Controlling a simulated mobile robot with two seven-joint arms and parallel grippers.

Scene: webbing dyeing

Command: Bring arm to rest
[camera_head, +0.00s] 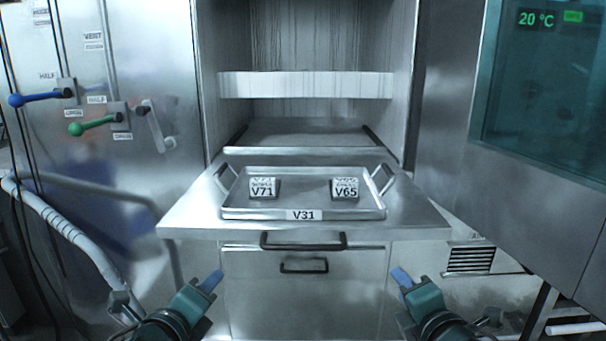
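My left gripper (210,281) is at the lower left of the head view, pointing up and to the right with a blue fingertip. My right gripper (402,278) is at the lower right, pointing up and to the left. Both appear below and in front of the steel shelf (185,222), apart from the tray. Nothing is visible in either one. Their finger gaps are too small to make out. The steel tray (235,213), labelled V31, rests on the shelf. In it stand two labelled blocks, V71 (263,188) at left and V65 (345,188) at right.
An open steel chamber (300,110) is behind the tray. A door with a dark window (545,90) reading 20 °C stands open at right. Blue (42,97) and green (92,126) levers are on the left panel. A drawer handle (303,241) juts out below the shelf.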

